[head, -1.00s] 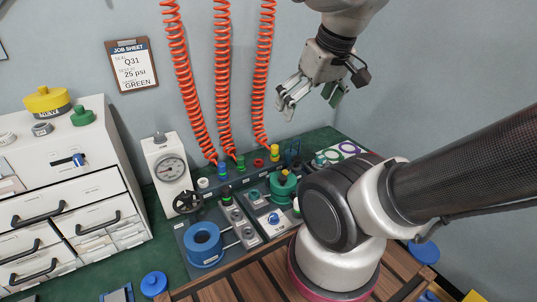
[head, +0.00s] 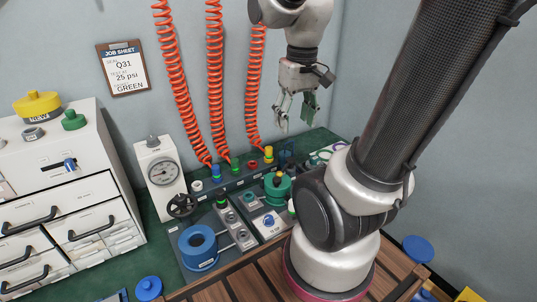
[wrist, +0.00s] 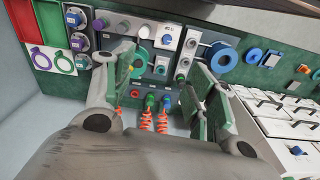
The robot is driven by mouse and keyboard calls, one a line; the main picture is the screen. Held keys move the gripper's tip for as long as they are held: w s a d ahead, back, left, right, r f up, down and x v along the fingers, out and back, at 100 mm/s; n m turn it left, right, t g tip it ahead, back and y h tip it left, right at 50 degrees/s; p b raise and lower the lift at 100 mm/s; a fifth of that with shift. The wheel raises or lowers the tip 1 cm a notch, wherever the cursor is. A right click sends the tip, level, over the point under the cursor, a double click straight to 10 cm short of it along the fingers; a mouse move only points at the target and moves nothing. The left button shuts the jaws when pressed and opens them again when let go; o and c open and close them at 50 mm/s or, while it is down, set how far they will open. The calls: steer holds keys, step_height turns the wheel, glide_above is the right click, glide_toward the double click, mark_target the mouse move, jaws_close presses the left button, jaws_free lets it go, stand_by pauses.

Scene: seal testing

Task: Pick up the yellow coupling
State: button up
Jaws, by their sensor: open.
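The yellow coupling (head: 268,153) sits at the lower end of the rightmost orange coiled hose, in the rear row of the bench panel. My gripper (head: 295,112) is open and empty, pointing down, above and a little right of the coupling and apart from it. In the wrist view my gripper's (wrist: 168,75) two fingers are spread with the panel between and beyond them. I cannot make out the yellow coupling there; the left finger seems to hide it.
A blue coupling (head: 216,171) and a green coupling (head: 235,166) stand left of it, each on its own hose. A red ring (head: 252,165) lies between. A green cylinder (head: 278,190) stands in front. A gauge (head: 161,172) and white drawers (head: 66,190) are left.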

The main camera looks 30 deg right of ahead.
steer(key=w+d+f+n+g, duration=0.2)
steer(key=w+d+f, duration=0.3)
steer(key=w+f, duration=0.55)
steer(key=n+t, duration=0.1)
steer(key=n, duration=1.5)
glide_above(269, 148)
steer(key=f, duration=1.7)
steer(key=shift+s, duration=0.4)
steer(key=shift+w+d+n, duration=0.15)
steer(key=shift+w+n, duration=0.1)
steer(key=shift+n, duration=0.95)
steer(key=shift+f, duration=0.1)
steer(key=shift+f+n, duration=0.3)
steer(key=shift+f, duration=0.1)
steer(key=f, duration=0.6)
steer(key=shift+w+f, duration=0.3)
steer(key=shift+f, duration=0.1)
steer(key=c, duration=1.2)
